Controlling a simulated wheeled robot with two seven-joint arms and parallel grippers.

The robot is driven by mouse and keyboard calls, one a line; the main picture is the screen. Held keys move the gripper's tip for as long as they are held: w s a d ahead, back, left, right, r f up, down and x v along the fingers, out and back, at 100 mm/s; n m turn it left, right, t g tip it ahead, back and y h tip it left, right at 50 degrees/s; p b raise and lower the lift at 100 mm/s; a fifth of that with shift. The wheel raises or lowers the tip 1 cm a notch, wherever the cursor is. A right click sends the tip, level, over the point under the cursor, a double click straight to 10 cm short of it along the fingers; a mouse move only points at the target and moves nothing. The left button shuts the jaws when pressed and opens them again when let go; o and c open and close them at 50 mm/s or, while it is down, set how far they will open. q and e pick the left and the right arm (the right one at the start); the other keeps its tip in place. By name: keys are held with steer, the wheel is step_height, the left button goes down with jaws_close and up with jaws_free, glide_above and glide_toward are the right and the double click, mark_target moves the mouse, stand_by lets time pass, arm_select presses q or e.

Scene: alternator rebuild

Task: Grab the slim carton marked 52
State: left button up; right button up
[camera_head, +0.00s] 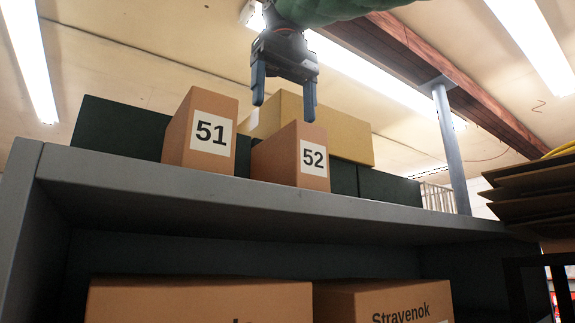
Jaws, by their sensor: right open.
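The slim carton marked 52 (282,160) stands on the top shelf (240,193) of a grey rack. It is orange-brown with a white label on its right face. My right gripper (284,107) points down from above, with its two blue fingers apart and nothing between them. Its fingertips appear just above the top of carton 52; the exact gap in depth is hard to tell. The underside of the carton is hidden by the shelf edge. My left gripper is not in view.
A similar carton marked 51 (189,135) stands just left of carton 52. Dark green boxes (115,128) and a yellow-tan box (345,142) stand behind. Larger cartons (200,302) fill the shelf below. A grey post (452,150) and stacked brown sheets (530,193) are at right.

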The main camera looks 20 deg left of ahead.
mark_target(287, 130)
steer(key=shift+w+a+f, duration=0.2)
steer(key=shift+w+f, duration=0.15)
steer(key=shift+w, duration=0.1)
steer(key=shift+w+a+f, duration=0.2)
steer(key=shift+w+f, duration=0.1)
steer(key=shift+w, duration=0.15)
steer(key=f, duration=0.1)
steer(key=f+b, duration=0.2)
steer(key=shift+s+d, duration=0.2)
steer(key=shift+s, duration=0.05)
steer(key=shift+s+d+f, duration=0.15)
steer(key=shift+s+f, duration=0.1)
steer(key=shift+f, duration=0.3)
steer(key=shift+w+a+f, duration=0.2)
steer(key=shift+w+f, duration=0.15)
step_height(287, 130, down, 3)
steer(key=shift+w+d+f+p, duration=0.1)
steer(key=shift+d+p, duration=0.05)
steer(key=shift+p, duration=0.7)
steer(key=shift+f, duration=0.6)
steer(key=shift+a+f, duration=0.2)
steer(key=shift+d, duration=0.1)
steer(key=c, duration=1.3)
